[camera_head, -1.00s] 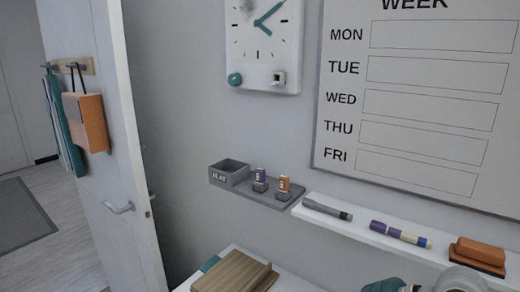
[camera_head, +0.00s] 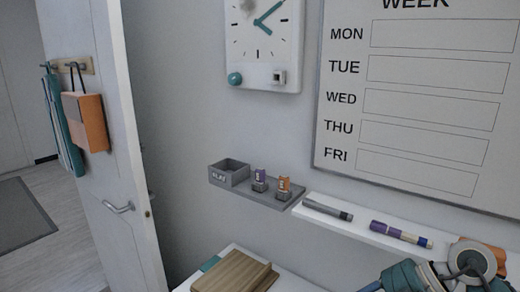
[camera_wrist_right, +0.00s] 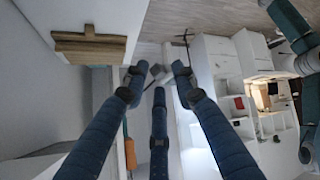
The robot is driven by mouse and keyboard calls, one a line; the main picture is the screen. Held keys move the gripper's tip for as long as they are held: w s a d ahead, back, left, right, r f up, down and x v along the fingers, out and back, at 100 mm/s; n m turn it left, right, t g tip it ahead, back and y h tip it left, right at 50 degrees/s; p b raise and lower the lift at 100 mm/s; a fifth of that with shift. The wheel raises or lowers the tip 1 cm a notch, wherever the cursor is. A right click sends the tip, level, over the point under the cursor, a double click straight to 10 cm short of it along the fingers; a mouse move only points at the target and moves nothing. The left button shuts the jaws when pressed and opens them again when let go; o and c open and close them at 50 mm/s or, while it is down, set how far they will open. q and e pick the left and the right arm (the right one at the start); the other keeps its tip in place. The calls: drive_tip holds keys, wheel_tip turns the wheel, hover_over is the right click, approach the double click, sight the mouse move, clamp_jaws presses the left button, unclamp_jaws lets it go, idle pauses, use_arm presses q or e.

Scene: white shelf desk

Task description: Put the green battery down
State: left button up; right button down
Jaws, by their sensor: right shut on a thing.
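In the right wrist view, my right gripper (camera_wrist_right: 157,80) has its fingers closed in around a small greyish thing (camera_wrist_right: 157,71) at the tips. I take this to be the green battery, but no green shows clearly on it. In the head view, part of my right arm is at the lower right, in front of the shelf; its fingertips are not clear there. A grey wall tray (camera_head: 246,190) carries an empty-looking box (camera_head: 229,172) at its left, with a purple battery (camera_head: 260,176) and an orange battery (camera_head: 284,184) standing in holders. My left gripper is not in view.
A clock (camera_head: 264,45) hangs above. Wooden boards (camera_head: 235,274) lie below the tray.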

drive_tip(key=a+n+g, duration=0.1)
drive_tip(key=n+g, duration=0.1)
drive_tip(key=a+r+n+g, duration=0.1)
drive_tip(key=a+n+g, duration=0.1)
drive_tip(key=n, duration=0.1)
drive_tip(key=s+a+n+g+h, duration=0.1)
drive_tip(key=a+n+g, duration=0.1)
drive_tip(key=shift+r+n, duration=0.35)
drive_tip(key=shift+n, duration=0.05)
drive_tip(key=shift+s+a+n+g+h, duration=0.15)
drive_tip(key=shift+a+n+g+h, duration=0.15)
drive_tip(key=shift+n+g+h, duration=0.45)
drive_tip(key=s+d+n+t+h, duration=0.2)
drive_tip(key=d+n+t+h, duration=0.45)
drive_tip(key=n, duration=1.05)
drive_tip(key=s+d+n+t+h, duration=0.25)
drive_tip(key=d+n+h, duration=0.7)
drive_tip(key=n, duration=0.65)
drive_tip(key=a+n+t+y, duration=0.2)
drive_tip(key=a+n+t, duration=0.1)
drive_tip(key=a, duration=0.4)
drive_tip(key=shift+w+a+r, duration=0.25)
drive_tip(key=shift+w, duration=0.1)
